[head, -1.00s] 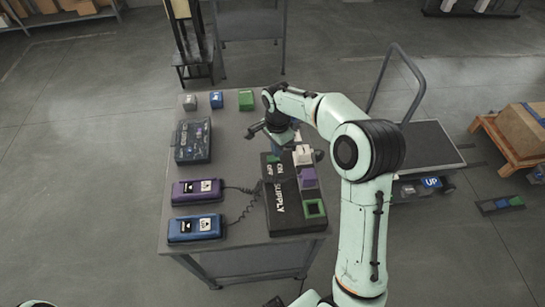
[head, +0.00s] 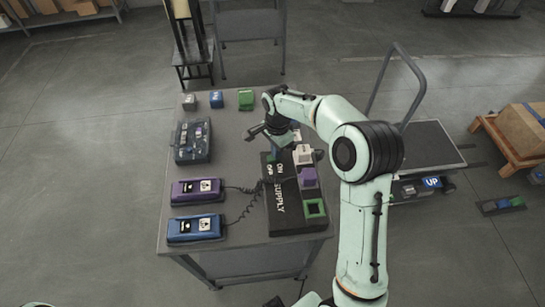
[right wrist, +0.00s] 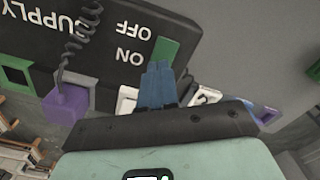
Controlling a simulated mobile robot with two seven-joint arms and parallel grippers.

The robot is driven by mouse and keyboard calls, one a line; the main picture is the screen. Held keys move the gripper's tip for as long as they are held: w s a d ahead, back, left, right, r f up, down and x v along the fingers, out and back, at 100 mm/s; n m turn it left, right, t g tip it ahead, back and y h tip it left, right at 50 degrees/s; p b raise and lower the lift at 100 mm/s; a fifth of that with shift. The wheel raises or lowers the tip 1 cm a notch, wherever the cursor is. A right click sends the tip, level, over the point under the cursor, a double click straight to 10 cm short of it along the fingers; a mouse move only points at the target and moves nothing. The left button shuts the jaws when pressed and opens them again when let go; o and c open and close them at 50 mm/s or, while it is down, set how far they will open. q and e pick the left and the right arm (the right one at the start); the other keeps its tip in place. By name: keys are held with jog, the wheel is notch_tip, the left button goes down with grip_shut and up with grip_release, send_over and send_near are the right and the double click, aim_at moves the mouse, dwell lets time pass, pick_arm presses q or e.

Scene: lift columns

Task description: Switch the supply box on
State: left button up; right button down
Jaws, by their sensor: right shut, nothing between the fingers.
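The black supply box (head: 285,220), marked SUPPLY, ON and OFF, lies at the right side of the table. In the right wrist view the box (right wrist: 105,40) shows a green switch (right wrist: 167,48) beside the ON and OFF words. My right gripper (right wrist: 159,68) is shut and empty. Its blue fingertips are at the switch's ON end and overlap its edge in the picture; I cannot tell whether they touch. In the head view the right gripper (head: 275,154) is over the far end of the box and partly hides the switch. My left gripper is not in view.
A purple plug (head: 307,178) with a coiled cord and a green-framed socket (head: 315,208) are on the box. Purple (head: 196,190) and blue (head: 194,228) handsets and a dark control box (head: 193,142) are at left. Small grey, blue and green blocks line the far edge.

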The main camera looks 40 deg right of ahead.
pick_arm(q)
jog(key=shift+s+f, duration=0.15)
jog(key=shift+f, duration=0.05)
pick_arm(e)
jog(key=shift+f, duration=0.4)
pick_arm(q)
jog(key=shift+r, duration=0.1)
pick_arm(e)
jog(key=shift+r, duration=0.1)
jog(key=shift+r+p, duration=1.6)
jog(key=shift+r, duration=1.9)
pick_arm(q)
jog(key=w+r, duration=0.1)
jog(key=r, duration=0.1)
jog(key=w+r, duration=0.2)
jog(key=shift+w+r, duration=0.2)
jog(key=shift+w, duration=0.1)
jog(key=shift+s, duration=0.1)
pick_arm(e)
jog(key=shift+f, duration=0.1)
